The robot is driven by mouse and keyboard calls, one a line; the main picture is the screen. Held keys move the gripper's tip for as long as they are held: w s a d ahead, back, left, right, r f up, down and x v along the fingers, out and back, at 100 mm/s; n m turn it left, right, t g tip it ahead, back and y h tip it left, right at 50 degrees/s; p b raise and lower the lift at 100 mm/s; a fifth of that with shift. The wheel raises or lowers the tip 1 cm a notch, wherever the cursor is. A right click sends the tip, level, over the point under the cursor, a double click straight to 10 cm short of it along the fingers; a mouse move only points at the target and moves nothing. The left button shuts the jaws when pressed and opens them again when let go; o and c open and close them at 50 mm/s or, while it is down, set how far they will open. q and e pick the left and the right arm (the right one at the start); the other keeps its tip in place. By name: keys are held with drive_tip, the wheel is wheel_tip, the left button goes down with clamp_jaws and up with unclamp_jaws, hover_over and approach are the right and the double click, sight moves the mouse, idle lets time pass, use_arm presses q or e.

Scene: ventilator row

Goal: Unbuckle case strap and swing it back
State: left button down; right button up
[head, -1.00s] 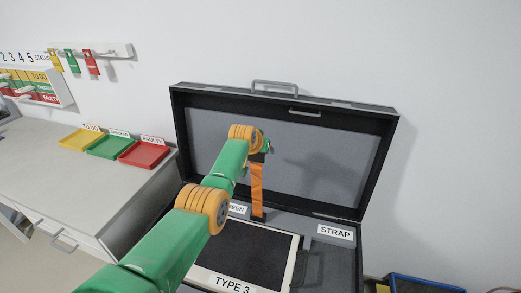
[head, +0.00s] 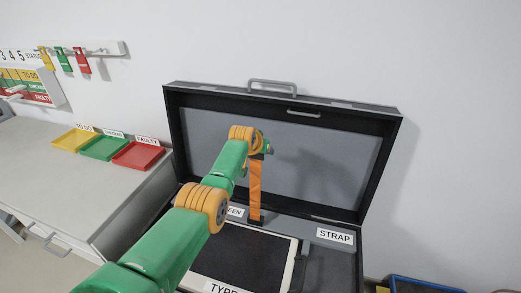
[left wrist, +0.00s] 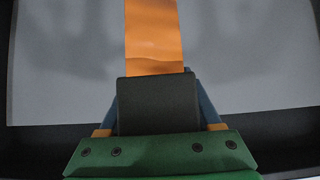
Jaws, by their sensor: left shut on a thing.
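An orange strap (head: 255,190) runs almost straight up from a dark anchor at the back of the open case's (head: 358,265) lower half to my left gripper. My left gripper (left wrist: 157,104) is shut on the strap's dark end piece, the buckle (left wrist: 157,108); the orange band leads away from it in the left wrist view. In the head view my wrist, in front of the raised lid (head: 330,165), hides most of the fingers. A flat device with a dark screen (head: 240,255) lies in the case, labelled "TYPE". My right gripper is out of view.
A "STRAP" label (head: 335,236) sits in the case, right of the device. Yellow (head: 76,140), green (head: 103,148) and red (head: 138,155) trays stand on the bench at left. A blue-edged bin (head: 425,287) is at lower right.

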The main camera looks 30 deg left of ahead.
use_arm(q)
drive_tip(key=shift+s+d+f, duration=0.15)
drive_tip(key=shift+s+f, duration=0.05)
drive_tip(key=shift+f, duration=0.3)
drive_tip(key=shift+c, duration=1.5)
unclamp_jaws()
drive_tip(key=shift+o, duration=1.1)
drive_tip(key=shift+w+f, duration=0.1)
drive_tip(key=shift+w, duration=0.2)
drive_tip(key=a+p+v, duration=0.1)
drive_tip(key=p+v, duration=0.1)
drive_tip(key=v, duration=0.4)
drive_tip(key=shift+d+r, duration=0.4)
